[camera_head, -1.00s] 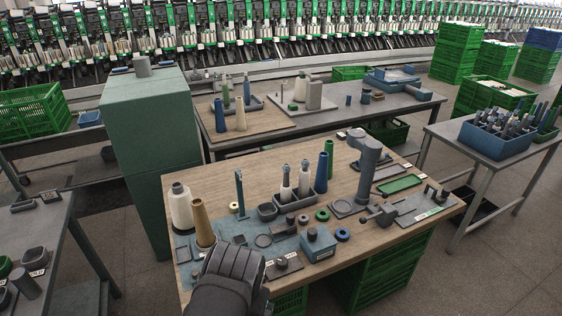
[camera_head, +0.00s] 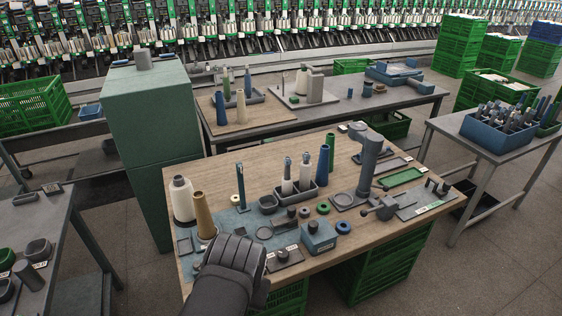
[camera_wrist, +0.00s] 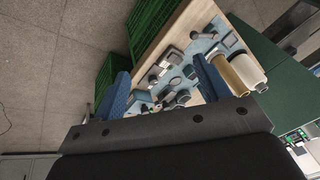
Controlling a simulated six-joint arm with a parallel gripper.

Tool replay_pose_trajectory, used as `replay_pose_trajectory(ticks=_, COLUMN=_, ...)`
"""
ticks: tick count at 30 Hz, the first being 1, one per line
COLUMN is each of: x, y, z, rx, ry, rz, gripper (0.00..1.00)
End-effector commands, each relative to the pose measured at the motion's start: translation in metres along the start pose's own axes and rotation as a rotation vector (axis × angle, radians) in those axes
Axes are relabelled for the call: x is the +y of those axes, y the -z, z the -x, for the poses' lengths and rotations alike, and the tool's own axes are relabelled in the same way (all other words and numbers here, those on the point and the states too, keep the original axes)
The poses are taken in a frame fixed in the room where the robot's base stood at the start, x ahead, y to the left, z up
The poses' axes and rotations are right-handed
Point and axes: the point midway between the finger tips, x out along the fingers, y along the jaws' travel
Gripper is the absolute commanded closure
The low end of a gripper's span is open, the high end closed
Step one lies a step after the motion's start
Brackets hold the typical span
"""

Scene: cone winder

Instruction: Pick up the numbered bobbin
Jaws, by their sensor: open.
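Two bobbins with pale yarn and dark tops stand upright in a dark tray (camera_head: 300,197) on the wooden table: a left bobbin (camera_head: 287,178) and a right bobbin (camera_head: 305,174). No number is readable on either, so I cannot tell which is the numbered bobbin. My gripper (camera_head: 235,258) is a dark shape over the table's near left edge, in front of the tan cone (camera_head: 204,216) and well short of the tray. In the wrist view its two blue fingers stand wide apart, with the gripper (camera_wrist: 167,82) empty between them.
A cream cone (camera_head: 182,198) stands behind the tan cone, and a dark blue cone (camera_head: 323,164) stands right of the tray. A grey column (camera_head: 368,168), a blue box (camera_head: 319,238) and small rings crowd the table. Green crates (camera_head: 385,262) stand underneath.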

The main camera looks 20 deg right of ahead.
Motion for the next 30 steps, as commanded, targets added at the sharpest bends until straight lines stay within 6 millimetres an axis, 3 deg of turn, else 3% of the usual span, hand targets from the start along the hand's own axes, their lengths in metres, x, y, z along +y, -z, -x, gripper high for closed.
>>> replay_pose_trajectory(ticks=4, x=-0.002, y=0.013, z=0.005, rx=-0.002, ry=-0.005, rz=-0.006, gripper=0.31)
replay_pose_trajectory(ticks=8, x=-0.007, y=0.052, z=0.019, rx=-0.003, ry=-0.021, rz=-0.024, gripper=0.31)
replay_pose_trajectory(ticks=18, x=-0.022, y=0.198, z=0.047, rx=-0.002, ry=-0.086, rz=-0.101, gripper=0.31)
replay_pose_trajectory(ticks=24, x=-0.024, y=0.282, z=0.046, rx=0.002, ry=-0.128, rz=-0.150, gripper=0.31)
replay_pose_trajectory(ticks=30, x=-0.024, y=0.361, z=0.033, rx=0.011, ry=-0.171, rz=-0.204, gripper=0.31)
